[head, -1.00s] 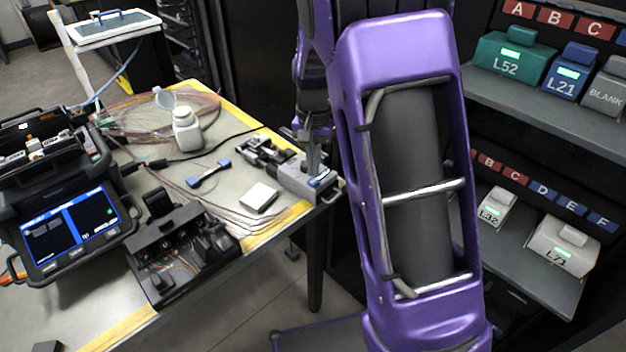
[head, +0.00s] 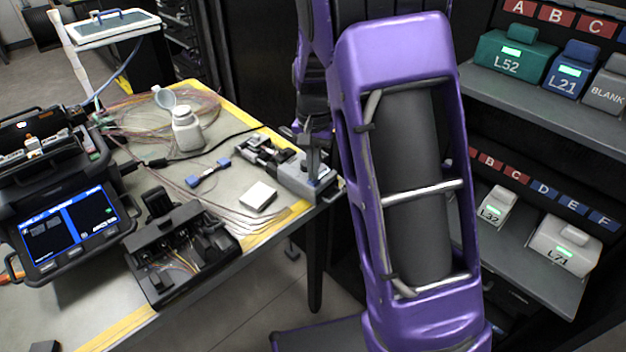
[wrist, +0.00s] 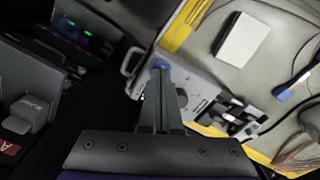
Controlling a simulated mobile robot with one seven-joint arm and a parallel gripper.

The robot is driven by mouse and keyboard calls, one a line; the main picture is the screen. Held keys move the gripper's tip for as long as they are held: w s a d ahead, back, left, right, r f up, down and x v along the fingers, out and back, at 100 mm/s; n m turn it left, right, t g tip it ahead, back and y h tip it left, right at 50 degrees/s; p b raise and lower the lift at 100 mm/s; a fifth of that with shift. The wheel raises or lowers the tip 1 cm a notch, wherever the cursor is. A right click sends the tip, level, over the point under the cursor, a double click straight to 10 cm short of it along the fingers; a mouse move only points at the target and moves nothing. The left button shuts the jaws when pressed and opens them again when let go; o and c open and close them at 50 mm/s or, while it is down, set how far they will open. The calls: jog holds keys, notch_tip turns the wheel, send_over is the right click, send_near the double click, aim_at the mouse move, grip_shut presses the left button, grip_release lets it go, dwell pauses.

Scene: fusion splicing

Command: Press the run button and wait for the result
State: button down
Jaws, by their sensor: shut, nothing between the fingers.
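A grey bench device (head: 291,176) sits at the right corner of the table, with a blue button (head: 322,183) on its near right end. The device also shows in the wrist view (wrist: 197,98), where its blue button (wrist: 161,64) appears at my fingertips. My gripper (head: 314,174) is shut and empty, pointing down over that end. In the wrist view my gripper (wrist: 160,72) partly covers the button. I cannot tell whether the tips touch it. No readable result shows on the device.
A splicer with a lit blue screen (head: 70,225) stands at the left, beside a black open tray (head: 180,255). A white block (head: 258,196), a white bottle (head: 187,130) and loose fibres lie nearby. A shelf (head: 530,110) with labelled boxes stands close on the right.

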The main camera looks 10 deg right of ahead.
jog(key=shift+f, duration=0.45)
jog(key=shift+r+p, duration=2.4)
jog(key=shift+r, duration=0.65)
